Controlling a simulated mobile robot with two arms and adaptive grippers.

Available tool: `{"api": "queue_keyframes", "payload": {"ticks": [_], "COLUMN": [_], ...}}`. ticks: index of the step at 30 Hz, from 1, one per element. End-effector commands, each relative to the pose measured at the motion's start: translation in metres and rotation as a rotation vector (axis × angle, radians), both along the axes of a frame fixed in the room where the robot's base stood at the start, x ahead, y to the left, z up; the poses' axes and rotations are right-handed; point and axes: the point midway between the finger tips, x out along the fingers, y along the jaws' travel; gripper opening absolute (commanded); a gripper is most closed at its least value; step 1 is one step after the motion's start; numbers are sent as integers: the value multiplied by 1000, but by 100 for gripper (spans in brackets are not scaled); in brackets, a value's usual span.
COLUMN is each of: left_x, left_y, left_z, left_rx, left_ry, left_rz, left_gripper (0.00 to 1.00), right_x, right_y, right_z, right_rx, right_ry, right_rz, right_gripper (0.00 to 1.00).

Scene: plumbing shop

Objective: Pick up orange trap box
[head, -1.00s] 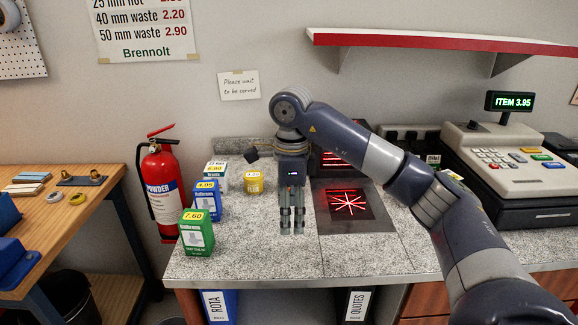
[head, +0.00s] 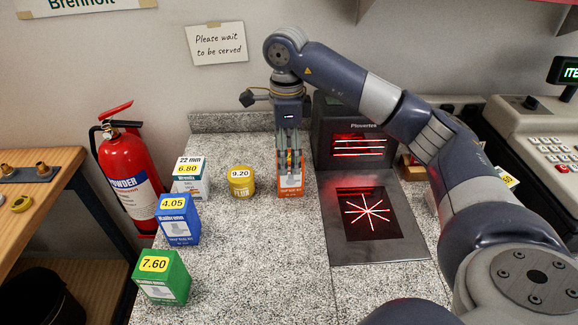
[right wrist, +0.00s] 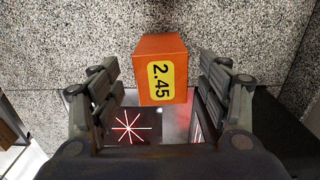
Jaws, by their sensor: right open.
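The orange trap box (head: 290,185) stands upright on the granite counter, left of the scanner. In the head view my right gripper (head: 289,160) points down over it, and its fingers hide the upper part of the box. In the right wrist view the orange box (right wrist: 147,62), with a yellow 2.45 label, sits between the two spread fingers of my right gripper (right wrist: 163,82). A gap shows on either side, so the gripper is open and apart from it. My left gripper is out of view.
The scanner (head: 409,235) with red lines is close on the right. A yellow tub (head: 241,187), a white box (head: 188,189), a blue box (head: 178,232) and a green box (head: 172,284) stand to the left. The counter's front middle is clear.

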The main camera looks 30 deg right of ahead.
Motion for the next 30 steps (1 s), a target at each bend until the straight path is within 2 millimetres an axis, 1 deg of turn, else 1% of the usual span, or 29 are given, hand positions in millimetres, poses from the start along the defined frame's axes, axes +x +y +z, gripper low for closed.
{"api": "queue_keyframes", "payload": {"ticks": [1,3,7,11,15,19,22,28,29,30], "left_x": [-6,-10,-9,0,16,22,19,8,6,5], "left_y": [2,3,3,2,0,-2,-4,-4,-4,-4], "left_z": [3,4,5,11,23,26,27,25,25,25], "left_rx": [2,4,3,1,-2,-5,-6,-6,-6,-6], "left_ry": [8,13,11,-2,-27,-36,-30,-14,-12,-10], "left_rz": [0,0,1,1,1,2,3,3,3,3], "left_gripper": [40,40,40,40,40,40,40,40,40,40], "right_x": [-1,0,0,-1,-2,-1,-1,-1,-1,-1], "right_y": [0,0,0,-2,-7,-6,-6,-6,-6,-6], "right_z": [-8,-17,-27,-37,-56,-74,-80,-81,-81,-81], "right_rx": [1,0,1,0,0,1,0,0,0,0], "right_ry": [3,1,0,2,4,2,0,-1,-1,-1], "right_rz": [0,-1,0,-1,-1,-1,0,0,0,0], "right_gripper": [70,70,70,70,70,70,70,70,65,56]}}
